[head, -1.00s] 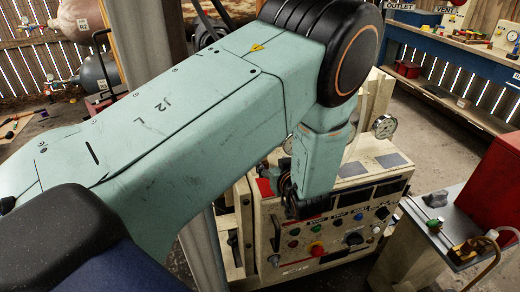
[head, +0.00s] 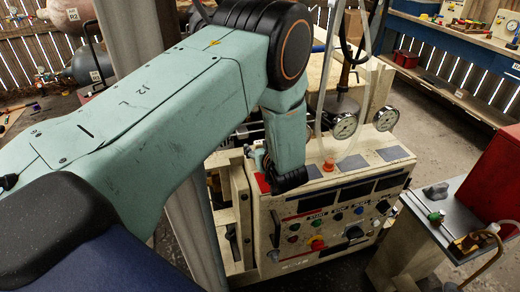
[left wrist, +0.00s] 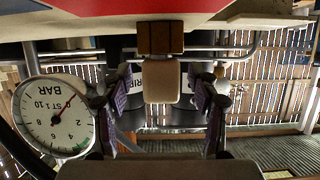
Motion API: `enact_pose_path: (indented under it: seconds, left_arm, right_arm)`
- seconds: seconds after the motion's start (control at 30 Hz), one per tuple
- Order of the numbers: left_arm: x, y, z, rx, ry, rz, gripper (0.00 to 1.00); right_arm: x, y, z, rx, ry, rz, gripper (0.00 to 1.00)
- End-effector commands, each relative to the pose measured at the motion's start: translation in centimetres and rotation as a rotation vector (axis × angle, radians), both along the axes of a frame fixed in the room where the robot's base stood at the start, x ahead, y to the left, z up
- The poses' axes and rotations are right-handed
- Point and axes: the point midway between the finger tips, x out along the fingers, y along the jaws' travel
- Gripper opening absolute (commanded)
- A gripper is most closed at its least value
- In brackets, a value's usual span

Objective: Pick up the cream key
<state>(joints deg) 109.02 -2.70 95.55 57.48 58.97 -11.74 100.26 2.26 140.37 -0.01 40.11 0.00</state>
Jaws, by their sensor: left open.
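The cream key (left wrist: 162,82) shows in the left wrist view as a small rounded cream block, with a brown block (left wrist: 160,38) just above it in the picture. My left gripper (left wrist: 162,98) is open, its two purple-padded fingers on either side of the cream key with gaps on both sides. I cannot tell how far the key reaches between the pads in depth. In the head view the dark end of my left gripper (head: 289,181) is at the top left edge of the compressor panel (head: 340,215). The key cannot be made out there. My right gripper is not in view.
Two round gauges (head: 344,126) stand behind the panel, and a gauge marked BAR (left wrist: 55,115) is close to the left finger in the wrist view. A red box (head: 490,180) and a side bench (head: 425,225) are at the right. A blue workbench (head: 450,60) stands behind.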

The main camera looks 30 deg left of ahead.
Motion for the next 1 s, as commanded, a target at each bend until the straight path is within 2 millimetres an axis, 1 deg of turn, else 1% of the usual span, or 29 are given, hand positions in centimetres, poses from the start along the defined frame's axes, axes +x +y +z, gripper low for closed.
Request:
enact_pose_path:
  seconds: [0.1, 0.27, 0.9, 0.97, 1.0]
  left_arm:
    - [0.28, 0.39, -0.11, 0.0, -0.001, 0.001, 0.6]
    - [0.37, 0.48, -0.09, 0.001, 0.0, 0.001, 0.6]
    - [0.36, 0.42, -0.09, 0.0, 0.0, 0.0, 0.07]
    - [0.36, 0.42, -0.09, 0.0, 0.0, 0.0, 0.02]
    - [0.36, 0.42, -0.08, 0.001, -0.001, 0.0, 0.01]
  right_arm:
    - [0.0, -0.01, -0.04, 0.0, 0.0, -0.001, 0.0]
    - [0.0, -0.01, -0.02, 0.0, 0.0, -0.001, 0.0]
    - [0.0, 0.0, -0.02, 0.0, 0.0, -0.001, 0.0]
    - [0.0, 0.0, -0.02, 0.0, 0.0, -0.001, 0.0]
    - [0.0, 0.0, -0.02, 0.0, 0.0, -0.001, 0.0]
